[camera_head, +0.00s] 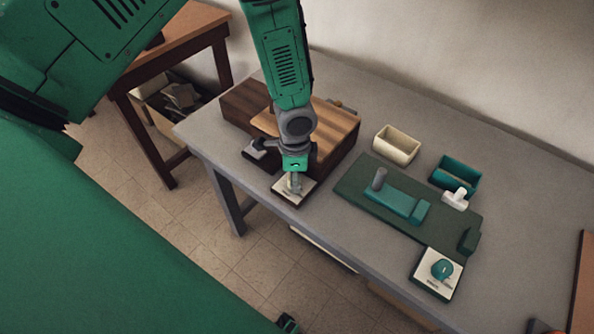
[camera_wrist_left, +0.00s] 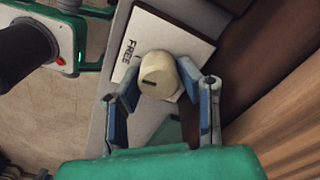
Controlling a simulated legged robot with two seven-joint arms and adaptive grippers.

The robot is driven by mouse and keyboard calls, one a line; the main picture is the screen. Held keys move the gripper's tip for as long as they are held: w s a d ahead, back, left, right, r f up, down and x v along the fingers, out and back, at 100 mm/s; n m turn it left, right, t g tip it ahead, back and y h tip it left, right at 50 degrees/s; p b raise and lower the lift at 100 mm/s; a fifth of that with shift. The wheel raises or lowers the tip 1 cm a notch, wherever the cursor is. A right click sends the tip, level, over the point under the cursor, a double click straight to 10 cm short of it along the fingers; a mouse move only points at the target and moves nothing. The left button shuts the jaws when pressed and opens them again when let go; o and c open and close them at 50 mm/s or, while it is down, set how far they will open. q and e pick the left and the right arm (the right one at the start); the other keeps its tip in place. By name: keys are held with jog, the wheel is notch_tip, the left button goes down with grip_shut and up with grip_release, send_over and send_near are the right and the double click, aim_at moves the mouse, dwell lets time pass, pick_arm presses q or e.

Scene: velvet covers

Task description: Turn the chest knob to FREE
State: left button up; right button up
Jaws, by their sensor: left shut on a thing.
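The chest (camera_head: 335,135) is a brown wooden box on the grey table. A white plate (camera_head: 303,186) with the knob lies at its front, by the table's edge. In the left wrist view the round cream knob (camera_wrist_left: 160,75) stands on the plate (camera_wrist_left: 172,36) and has a short dark mark on top. The word FREE is printed on the plate beside the knob, upper left of it. My left gripper (camera_head: 295,182) is over the plate, its blue-padded fingers (camera_wrist_left: 158,88) shut on the knob from two sides. They hide part of the plate.
A dark green board (camera_head: 350,192) with a teal block (camera_head: 395,200) lies to the right. A second white plate (camera_head: 428,283) has a teal knob. A cream bin (camera_head: 396,146) and a teal bin (camera_head: 455,175) stand behind. The table's back strip is clear.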

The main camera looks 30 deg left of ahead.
pick_arm(q)
jog(key=shift+a+m, duration=0.2)
jog(key=shift+m, duration=0.3)
jog(key=o, duration=1.1)
jog(key=shift+o, duration=0.2)
jog(key=shift+s, duration=0.1)
jog(key=shift+r, duration=0.1)
notch_tip(320, 180, up, 10)
jog(key=shift+r, duration=0.2)
jog(key=shift+a+r, duration=0.1)
jog(key=shift+r, duration=0.6)
